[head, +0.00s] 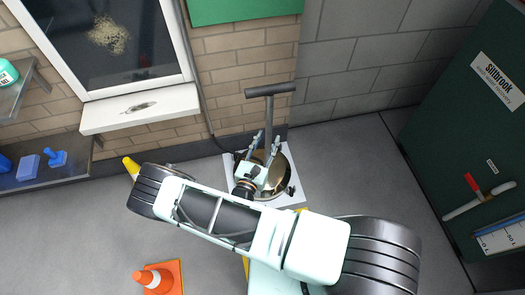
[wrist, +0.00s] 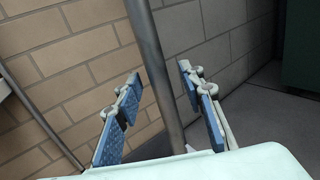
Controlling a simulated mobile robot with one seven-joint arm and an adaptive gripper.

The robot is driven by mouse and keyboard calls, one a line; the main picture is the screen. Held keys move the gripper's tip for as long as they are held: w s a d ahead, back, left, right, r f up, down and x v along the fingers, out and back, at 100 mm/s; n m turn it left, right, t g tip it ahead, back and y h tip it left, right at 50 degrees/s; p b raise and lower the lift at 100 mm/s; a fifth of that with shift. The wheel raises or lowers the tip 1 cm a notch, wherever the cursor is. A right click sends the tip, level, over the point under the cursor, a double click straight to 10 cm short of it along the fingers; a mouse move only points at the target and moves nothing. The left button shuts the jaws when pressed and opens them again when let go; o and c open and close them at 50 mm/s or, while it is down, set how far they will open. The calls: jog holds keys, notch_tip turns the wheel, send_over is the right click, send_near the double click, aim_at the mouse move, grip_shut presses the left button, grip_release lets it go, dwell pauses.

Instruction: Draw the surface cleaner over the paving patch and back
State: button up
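The surface cleaner (head: 283,172) is a round brass-coloured disc with a grey pole and T-shaped handle (head: 270,90). It stands on a pale square pad (head: 292,152) by the brick wall. My gripper (head: 265,143) is at the pole, above the disc. In the wrist view the pole (wrist: 158,60) runs between the two blue-padded fingers of my gripper (wrist: 160,75), with a gap on each side. The fingers are open. A clear paving patch is not visible; only yellow edging (head: 246,266) shows beside my arm, which hides the floor there.
A shelf (head: 50,178) with blue items and a window sill (head: 140,108) are on the left wall. A dark green cabinet (head: 440,110) stands at right. Grey floor between pad and cabinet is clear.

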jog(key=shift+w+d, duration=0.2)
jog(key=shift+w, duration=0.45)
jog(key=shift+c, duration=0.4)
grip_shut()
